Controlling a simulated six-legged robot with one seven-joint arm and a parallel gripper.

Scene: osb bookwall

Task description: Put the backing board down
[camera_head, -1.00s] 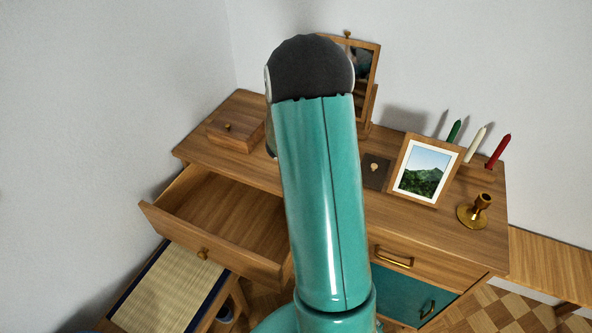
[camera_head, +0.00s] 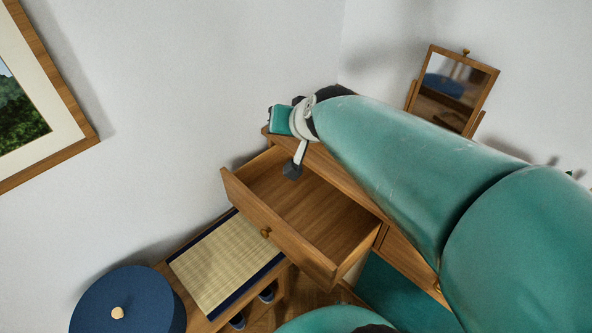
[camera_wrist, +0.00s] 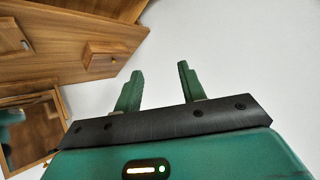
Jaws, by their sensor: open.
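I cannot make out the backing board in either current view. My gripper (camera_wrist: 158,70) shows in the wrist view with its two green fingers apart and only pale wall behind the gap. It is open and empty. In the head view my arm reaches across to the far left corner of the dresser, and the fingertips cannot be made out there. The pulled-out drawer (camera_head: 318,208) stands open below my wrist and looks empty.
A tilting mirror (camera_head: 454,92) stands on the dresser, partly behind my arm. A bench with a woven mat (camera_head: 225,262) is below the drawer, beside a blue round object (camera_head: 128,303) with a pale knob. A framed picture (camera_head: 35,100) hangs on the left wall.

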